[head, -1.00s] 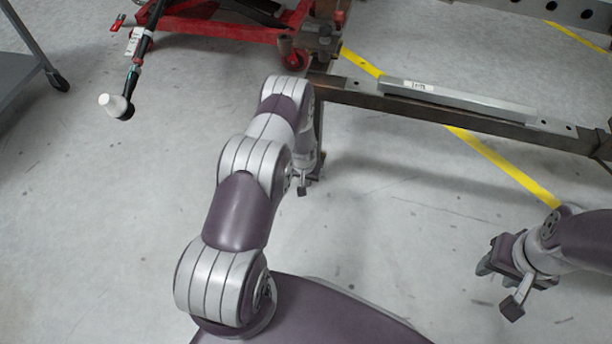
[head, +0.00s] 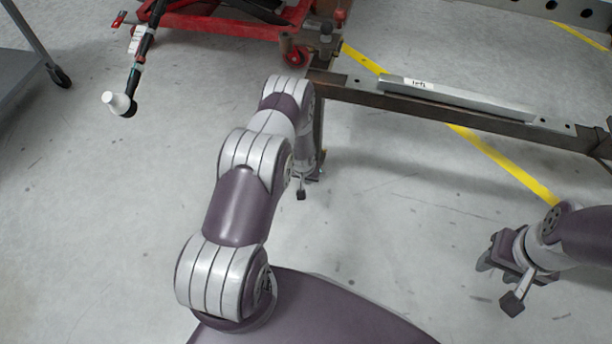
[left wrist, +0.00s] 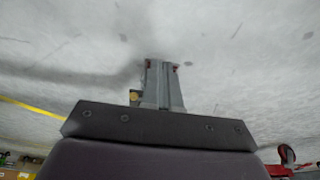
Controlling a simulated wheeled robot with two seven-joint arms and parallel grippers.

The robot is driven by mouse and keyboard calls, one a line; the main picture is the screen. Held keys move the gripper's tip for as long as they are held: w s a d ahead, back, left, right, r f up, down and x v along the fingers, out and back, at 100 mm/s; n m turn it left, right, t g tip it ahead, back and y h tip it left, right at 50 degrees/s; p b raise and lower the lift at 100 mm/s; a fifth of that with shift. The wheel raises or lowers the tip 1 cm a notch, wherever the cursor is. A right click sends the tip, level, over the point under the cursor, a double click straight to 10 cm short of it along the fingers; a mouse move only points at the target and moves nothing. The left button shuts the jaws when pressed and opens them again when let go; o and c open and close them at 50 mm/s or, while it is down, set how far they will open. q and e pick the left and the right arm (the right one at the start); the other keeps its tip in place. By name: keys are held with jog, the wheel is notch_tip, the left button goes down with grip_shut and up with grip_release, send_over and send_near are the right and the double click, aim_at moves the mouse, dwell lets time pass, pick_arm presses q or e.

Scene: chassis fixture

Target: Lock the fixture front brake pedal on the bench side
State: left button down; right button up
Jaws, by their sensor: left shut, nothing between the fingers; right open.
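The chassis fixture (head: 450,116) is a dark metal frame at the upper right, with a leg (head: 319,140) at its near left corner. I cannot make out the brake pedal clearly; the leg's foot is partly behind my left wrist. My right gripper (head: 488,258) is open and empty at the right.
A labelled metal bar (head: 450,97) lies on the fixture beam. A red wheeled frame (head: 225,24) stands at the upper left, near a tool with a white end (head: 118,103). A grey cart (head: 20,75) is at the far left. Floor between my arms is clear.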

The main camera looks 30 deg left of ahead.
pick_arm(q)
jog(key=shift+s+f, duration=0.1)
jog(key=shift+s, duration=0.1)
pick_arm(e)
jog(key=shift+r, duration=0.15)
pick_arm(q)
jog(key=shift+s+d+f+t, duration=0.1)
jog(key=shift+s+f+t, duration=0.25)
jog(key=shift+f, duration=0.35)
jog(key=shift+s+d+f+t, duration=0.1)
jog(key=shift+s+f+t, duration=0.15)
jog(key=shift+f+t, duration=0.35)
pick_arm(e)
jog(key=shift+s+d, duration=0.1)
jog(key=shift+s, duration=0.3)
pick_arm(q)
jog(key=shift+f, duration=0.15)
